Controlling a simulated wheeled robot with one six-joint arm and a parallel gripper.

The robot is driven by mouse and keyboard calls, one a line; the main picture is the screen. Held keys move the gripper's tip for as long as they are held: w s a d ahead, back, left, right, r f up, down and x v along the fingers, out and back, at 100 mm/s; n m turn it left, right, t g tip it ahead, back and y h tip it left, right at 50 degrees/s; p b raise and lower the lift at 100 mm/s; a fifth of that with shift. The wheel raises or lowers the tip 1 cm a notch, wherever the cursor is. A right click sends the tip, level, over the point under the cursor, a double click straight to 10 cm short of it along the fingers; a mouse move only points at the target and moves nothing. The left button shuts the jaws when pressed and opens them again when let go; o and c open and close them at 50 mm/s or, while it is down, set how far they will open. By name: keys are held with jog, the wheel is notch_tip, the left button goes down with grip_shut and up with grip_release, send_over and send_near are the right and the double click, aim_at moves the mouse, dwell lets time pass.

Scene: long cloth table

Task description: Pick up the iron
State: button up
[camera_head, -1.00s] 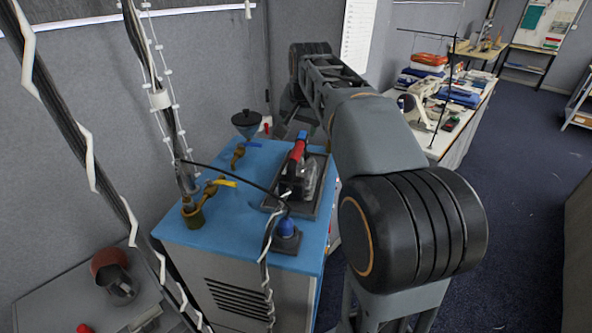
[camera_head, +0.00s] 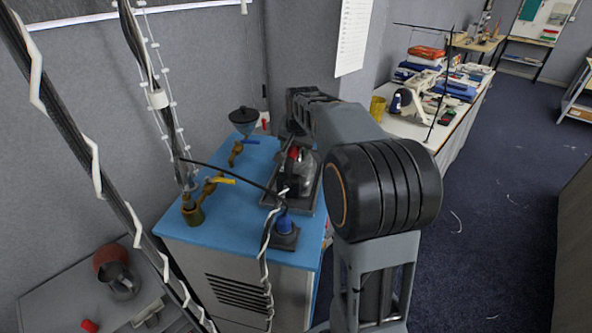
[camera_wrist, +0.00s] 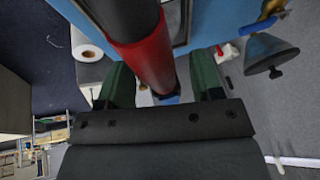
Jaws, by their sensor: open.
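The iron (camera_head: 304,172) stands on a dark rest on the blue-topped cabinet, with its red and black handle partly covered by my arm in the head view. In the wrist view the handle (camera_wrist: 147,55) runs large and close down between the two green fingers of my gripper (camera_wrist: 160,85). The fingers are open, one on each side of the handle. I cannot tell whether either finger touches it. In the head view my gripper is hidden behind my arm and the iron.
The blue-topped cabinet (camera_head: 215,228) also bears brass valves (camera_head: 194,212), a dark funnel (camera_head: 243,117) and a blue-and-black fitting (camera_head: 285,230). A black hose arcs across toward the iron. A grey wall stands close behind. A long cluttered table (camera_head: 410,126) is at the right.

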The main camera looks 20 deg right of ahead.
jog(key=shift+f, duration=0.1)
jog(key=c, duration=1)
jog(key=shift+w+r, duration=0.1)
jog(key=shift+r, duration=0.15)
grip_shut()
jog(key=shift+r, duration=0.1)
